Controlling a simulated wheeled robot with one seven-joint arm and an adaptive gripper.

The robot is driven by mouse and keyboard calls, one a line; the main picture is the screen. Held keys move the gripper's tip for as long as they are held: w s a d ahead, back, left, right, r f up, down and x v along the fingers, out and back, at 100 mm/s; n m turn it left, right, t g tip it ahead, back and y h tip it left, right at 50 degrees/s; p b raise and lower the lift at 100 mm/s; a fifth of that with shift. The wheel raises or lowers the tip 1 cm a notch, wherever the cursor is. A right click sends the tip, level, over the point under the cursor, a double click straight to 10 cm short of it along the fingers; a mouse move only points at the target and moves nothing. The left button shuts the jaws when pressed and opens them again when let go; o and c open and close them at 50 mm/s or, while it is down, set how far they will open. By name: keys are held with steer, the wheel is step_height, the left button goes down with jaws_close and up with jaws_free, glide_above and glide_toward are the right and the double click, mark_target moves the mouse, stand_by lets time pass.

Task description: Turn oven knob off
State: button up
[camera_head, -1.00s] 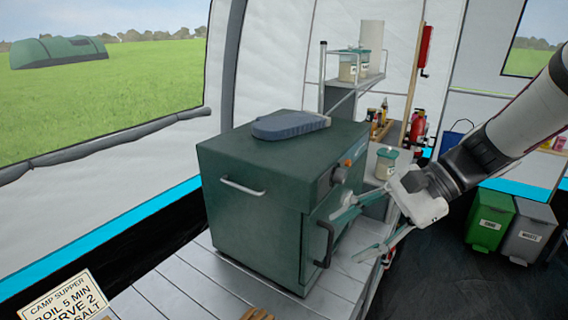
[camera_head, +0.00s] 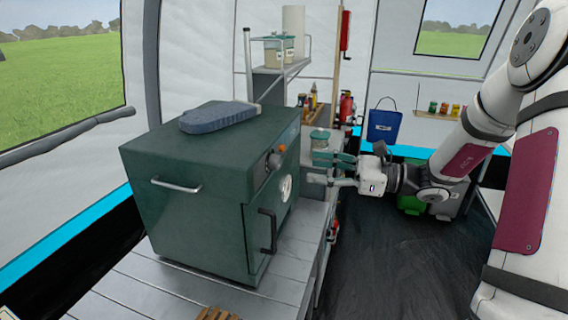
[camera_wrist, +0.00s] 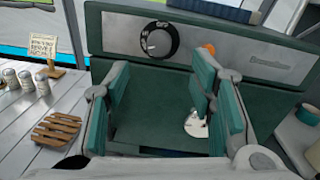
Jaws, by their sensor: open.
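The dark green oven (camera_head: 190,190) stands on a slatted table, with its front turned to the right in the head view. Its knob (camera_head: 273,161) sits high on the front; in the wrist view the black knob (camera_wrist: 159,41) has a white-marked dial and shows above and between my fingers. An orange light (camera_wrist: 210,48) is right of the knob. My gripper (camera_head: 325,168) is open and empty, to the right of the oven front and apart from the knob. In the wrist view my gripper (camera_wrist: 160,100) has its two teal fingers spread below the knob's level.
A black door handle (camera_head: 268,231) juts from the oven front, beside a round gauge (camera_head: 286,188). A blue-grey item (camera_head: 219,117) lies on top of the oven. A lidded jar (camera_head: 319,144) stands behind my gripper.

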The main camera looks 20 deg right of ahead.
mark_target(280, 163)
steer(key=x, duration=0.9)
steer(key=shift+s, duration=0.1)
steer(key=shift+c, duration=0.2)
steer(key=c, duration=1.1)
